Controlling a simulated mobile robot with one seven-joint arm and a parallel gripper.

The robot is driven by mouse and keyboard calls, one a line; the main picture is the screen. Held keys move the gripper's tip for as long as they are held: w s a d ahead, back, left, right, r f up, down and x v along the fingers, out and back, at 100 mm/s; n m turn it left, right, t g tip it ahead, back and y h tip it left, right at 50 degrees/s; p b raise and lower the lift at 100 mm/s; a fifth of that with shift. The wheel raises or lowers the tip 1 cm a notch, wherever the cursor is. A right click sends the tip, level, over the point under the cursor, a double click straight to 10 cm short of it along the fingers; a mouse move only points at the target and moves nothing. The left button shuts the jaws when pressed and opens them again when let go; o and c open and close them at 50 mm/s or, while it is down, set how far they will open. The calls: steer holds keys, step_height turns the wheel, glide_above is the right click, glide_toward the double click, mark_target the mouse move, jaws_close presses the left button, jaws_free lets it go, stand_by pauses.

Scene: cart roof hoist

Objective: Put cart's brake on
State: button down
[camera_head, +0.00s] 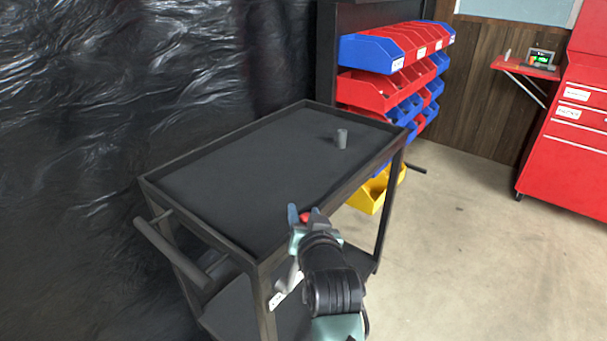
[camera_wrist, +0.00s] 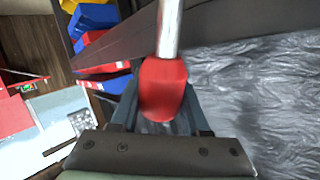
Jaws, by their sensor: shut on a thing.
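The black cart (camera_head: 160,188) stands in the middle of the head view, with a flat top tray and a handle (camera_head: 172,252) at its left end. My gripper (camera_head: 305,213) is at the cart's near side, just below the top rim. It is shut on a red knob (camera_wrist: 163,90), which sits on the end of a metal rod (camera_wrist: 170,28) in the wrist view. The red knob also shows between my fingertips in the head view (camera_head: 306,217). The rod's far end is out of the wrist view, and my gripper hides it in the head view.
A small grey cylinder (camera_head: 341,138) stands on the cart's top tray. A rack of red and blue bins (camera_head: 385,85) and a yellow bin (camera_head: 372,195) stand behind the cart. A red tool cabinet (camera_head: 570,135) is at right. The floor (camera_head: 455,260) between is clear.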

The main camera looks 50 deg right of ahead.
steer(key=shift+c, duration=1.9)
jaws_free()
steer(key=p+v, duration=0.1)
steer(key=v, duration=1.2)
steer(key=shift+p, duration=0.3)
